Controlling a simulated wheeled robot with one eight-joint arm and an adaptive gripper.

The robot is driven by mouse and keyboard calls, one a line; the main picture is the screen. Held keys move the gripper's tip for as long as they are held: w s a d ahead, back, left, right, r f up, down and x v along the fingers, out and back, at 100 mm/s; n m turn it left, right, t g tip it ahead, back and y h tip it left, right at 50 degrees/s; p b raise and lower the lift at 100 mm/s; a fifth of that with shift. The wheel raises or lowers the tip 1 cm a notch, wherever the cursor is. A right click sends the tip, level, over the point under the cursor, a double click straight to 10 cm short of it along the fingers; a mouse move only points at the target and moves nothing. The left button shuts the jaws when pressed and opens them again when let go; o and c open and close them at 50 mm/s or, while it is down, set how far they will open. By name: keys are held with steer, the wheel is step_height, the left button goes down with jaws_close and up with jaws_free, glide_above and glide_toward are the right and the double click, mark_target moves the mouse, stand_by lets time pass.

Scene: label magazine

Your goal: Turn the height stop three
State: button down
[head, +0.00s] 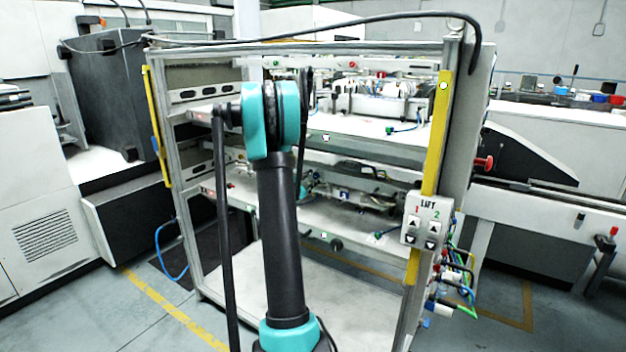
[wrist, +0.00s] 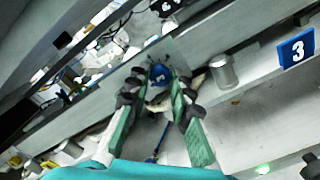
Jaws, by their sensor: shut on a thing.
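In the wrist view my gripper (wrist: 158,86) reaches away from the camera, its two green-padded fingers on either side of a small blue knob (wrist: 159,73). The fingers are shut on this knob, at the edge of a grey rail. A blue plate with a white 3 (wrist: 297,48) stands on the rail to the right of the knob. The fingertips hide part of the knob, so its turn angle cannot be read. In the head view my arm reaches into the machine frame and hides most of the place where it works.
A metal cylinder (wrist: 222,71) stands on the rail between the knob and the number plate. In the head view, the frame has shelves (head: 370,128), a yellow-striped right post (head: 436,130) and a LIFT button box (head: 426,219). Cables hang below the box.

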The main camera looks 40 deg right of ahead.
steer(key=m, duration=1.3)
steer(key=shift+m, duration=1.9)
steer(key=c, duration=1.3)
jaws_free()
steer(key=shift+c, duration=0.2)
steer(key=shift+a, duration=0.1)
